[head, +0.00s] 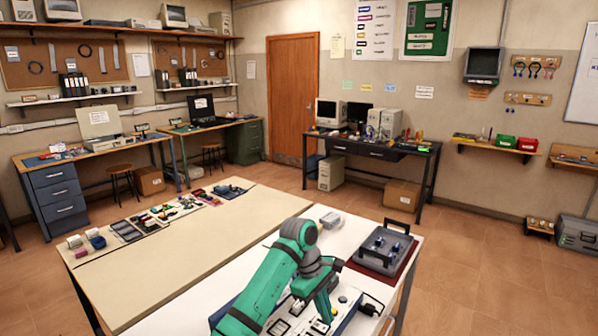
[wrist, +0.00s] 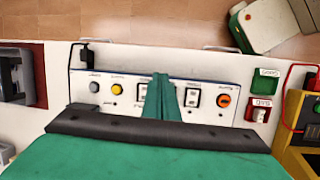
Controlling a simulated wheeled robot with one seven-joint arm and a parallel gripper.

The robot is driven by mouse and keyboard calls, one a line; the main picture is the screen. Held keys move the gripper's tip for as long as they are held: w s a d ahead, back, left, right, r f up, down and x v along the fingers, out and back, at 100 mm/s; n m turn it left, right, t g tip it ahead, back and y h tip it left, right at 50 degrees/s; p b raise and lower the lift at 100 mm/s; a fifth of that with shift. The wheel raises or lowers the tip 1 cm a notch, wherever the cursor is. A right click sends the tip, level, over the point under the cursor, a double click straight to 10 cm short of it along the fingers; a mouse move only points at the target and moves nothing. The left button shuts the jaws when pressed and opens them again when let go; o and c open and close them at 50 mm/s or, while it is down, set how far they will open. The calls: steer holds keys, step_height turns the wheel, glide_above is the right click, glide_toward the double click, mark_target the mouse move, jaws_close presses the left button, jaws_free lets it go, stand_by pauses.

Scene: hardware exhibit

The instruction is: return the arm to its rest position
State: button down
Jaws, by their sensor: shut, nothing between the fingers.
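My arm (head: 272,285) is green with dark grey joints and reaches over the white table from the bottom of the head view. My gripper (head: 327,312) hangs at its end, fingers pointing down. In the wrist view the green fingers of the gripper (wrist: 159,92) are together, with nothing between them. They show in front of a white control panel (wrist: 140,88) with a grey knob, a yellow button (wrist: 117,88), rocker switches and an orange knob (wrist: 223,101). I cannot tell whether the fingertips touch the panel. The arm hides part of the panel in the head view.
A dark grey case (head: 385,247) sits on a red mat right of my arm. A small grey block (head: 330,220) lies behind the arm. Small parts and trays line the far edge of the beige table (head: 170,262).

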steer(key=s+d+f+m+t+h, duration=0.1)
steer(key=s+d+f+t+h, duration=0.15)
steer(key=d+f, duration=0.55)
steer(key=s+d+f+m+t+h, duration=0.1)
steer(key=d+f+h, duration=0.2)
steer(key=d+f, duration=0.5)
steer(key=s+d+f+t+h, duration=0.1)
steer(key=s+d+f+t, duration=0.3)
steer(key=s+t, duration=0.3)
steer(key=s+a+f+t+y, duration=0.2)
steer(key=s+a+y, duration=0.1)
steer(key=s+a, duration=0.65)
steer(key=s+a+f+t+y, duration=0.2)
steer(key=s+a+f+y, duration=0.3)
steer(key=s, duration=0.8)
steer(key=s+a+r+m+t+y, duration=0.1)
steer(key=s+a+r+m, duration=0.6)
steer(key=s+a+r, duration=0.5)
steer(key=s+r, duration=0.2)
steer(key=s, duration=0.2)
steer(key=shift+s+a+r+m+t+y, duration=0.35)
steer(key=shift+m, duration=0.05)
